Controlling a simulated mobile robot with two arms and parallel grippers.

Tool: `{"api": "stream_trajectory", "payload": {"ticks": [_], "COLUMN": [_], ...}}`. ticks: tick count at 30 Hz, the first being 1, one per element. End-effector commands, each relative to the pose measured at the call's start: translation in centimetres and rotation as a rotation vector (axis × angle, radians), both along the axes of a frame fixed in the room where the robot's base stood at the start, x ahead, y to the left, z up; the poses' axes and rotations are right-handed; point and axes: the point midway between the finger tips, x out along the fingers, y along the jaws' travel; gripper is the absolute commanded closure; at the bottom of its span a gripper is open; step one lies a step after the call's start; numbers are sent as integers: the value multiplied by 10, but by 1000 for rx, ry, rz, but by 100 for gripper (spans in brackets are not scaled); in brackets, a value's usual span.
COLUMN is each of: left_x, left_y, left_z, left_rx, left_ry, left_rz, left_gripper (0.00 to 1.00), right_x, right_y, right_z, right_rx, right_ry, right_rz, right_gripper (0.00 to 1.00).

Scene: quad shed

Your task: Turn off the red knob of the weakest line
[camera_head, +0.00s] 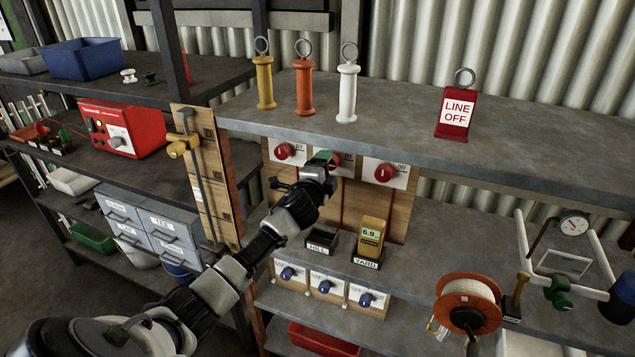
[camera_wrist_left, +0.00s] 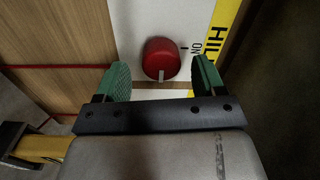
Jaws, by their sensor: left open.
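Three red knobs sit on white plates under the upper shelf: a left one (camera_head: 283,152), a middle one (camera_head: 336,159) partly hidden by my gripper, and a right one (camera_head: 384,172). My left gripper (camera_head: 320,163) is at the middle knob. In the left wrist view a red knob (camera_wrist_left: 160,59) lies between and just beyond the open green fingers (camera_wrist_left: 160,82), with no clear contact. Its plate shows an ON mark and a yellow label starting "HIL". A yellow meter (camera_head: 371,237) reading about 6.9 stands in the YARD holder. My right gripper is not in view.
The HILL holder (camera_head: 321,240) looks empty. Blue knobs (camera_head: 325,286) sit below. Yellow, orange and white handles (camera_head: 347,85) and a red LINE OFF tag (camera_head: 456,110) stand on the upper shelf. A wire reel (camera_head: 467,302) is at the lower right.

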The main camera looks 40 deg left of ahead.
Motion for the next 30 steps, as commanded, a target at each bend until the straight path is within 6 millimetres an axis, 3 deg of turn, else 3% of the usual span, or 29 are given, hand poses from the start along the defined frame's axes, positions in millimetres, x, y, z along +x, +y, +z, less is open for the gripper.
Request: {"api": "stream_trajectory", "payload": {"ticks": [6, 12, 30], "left_x": [-41, -66, -73], "left_y": [-10, -16, -17], "left_z": [-4, -4, -3], "left_rx": [3, 2, 1], "left_ry": [2, 1, 1], "left_rz": [-1, -1, 1], "left_gripper": [31, 31, 31], "right_x": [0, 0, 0], "right_y": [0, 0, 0], "right_z": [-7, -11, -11], "right_rx": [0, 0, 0], "right_ry": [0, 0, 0], "right_rz": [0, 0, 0], "right_gripper": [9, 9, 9]}}
